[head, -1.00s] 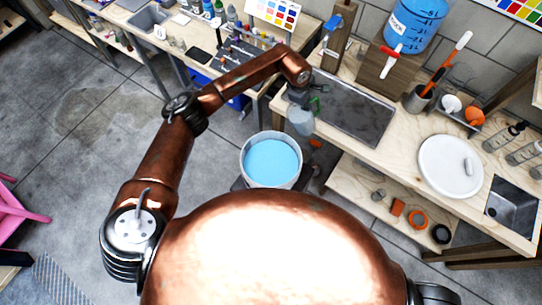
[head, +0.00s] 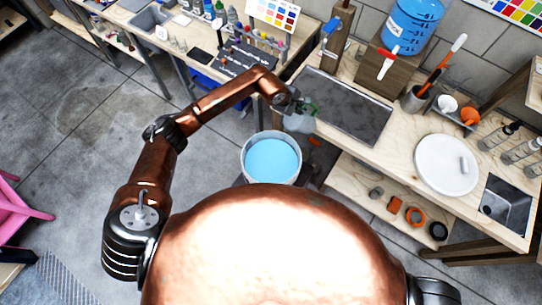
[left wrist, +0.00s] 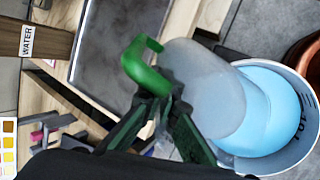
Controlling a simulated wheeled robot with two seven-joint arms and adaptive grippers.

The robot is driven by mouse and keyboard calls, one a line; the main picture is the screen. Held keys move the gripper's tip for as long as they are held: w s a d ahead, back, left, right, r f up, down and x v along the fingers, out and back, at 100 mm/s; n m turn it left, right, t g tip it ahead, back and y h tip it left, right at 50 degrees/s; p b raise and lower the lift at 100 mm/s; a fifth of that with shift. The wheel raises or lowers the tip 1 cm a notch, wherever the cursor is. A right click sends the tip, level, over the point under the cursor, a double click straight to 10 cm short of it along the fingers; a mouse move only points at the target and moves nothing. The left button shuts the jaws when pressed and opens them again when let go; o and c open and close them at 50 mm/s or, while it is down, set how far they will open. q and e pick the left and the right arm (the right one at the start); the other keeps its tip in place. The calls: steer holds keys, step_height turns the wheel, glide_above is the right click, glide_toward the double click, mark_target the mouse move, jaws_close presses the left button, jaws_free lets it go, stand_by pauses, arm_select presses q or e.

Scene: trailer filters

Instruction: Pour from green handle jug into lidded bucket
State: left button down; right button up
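A translucent jug (head: 299,123) with a green handle (head: 309,107) hangs by the upper right rim of a white bucket (head: 246,166) holding light blue liquid. My left gripper (head: 291,101) is at the jug's handle. In the left wrist view, the gripper (left wrist: 160,92) is shut on the green handle (left wrist: 141,66). There the jug's body (left wrist: 200,85) overlaps the bucket (left wrist: 303,150). Its spout and any stream are not clear. A white round lid with a grip (head: 437,176) lies on the bench. My right gripper is out of view.
The wooden bench (head: 345,140) with a sunken grey tray (head: 345,105) is right of the jug. A blue barrel (head: 415,25) with a tap stands behind it. A second bench (head: 130,18) with bottles is at the upper left. Grey floor is open on the left.

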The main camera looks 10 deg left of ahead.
arm_select(q)
steer(key=shift+r, duration=0.1)
steer(key=shift+s+a, duration=0.2)
steer(key=shift+r+t+h, duration=0.1)
steer(key=shift+t+h, duration=0.2)
steer(key=shift+s, duration=0.1)
steer(key=shift+a, duration=0.1)
steer(key=shift+t+h, duration=0.3)
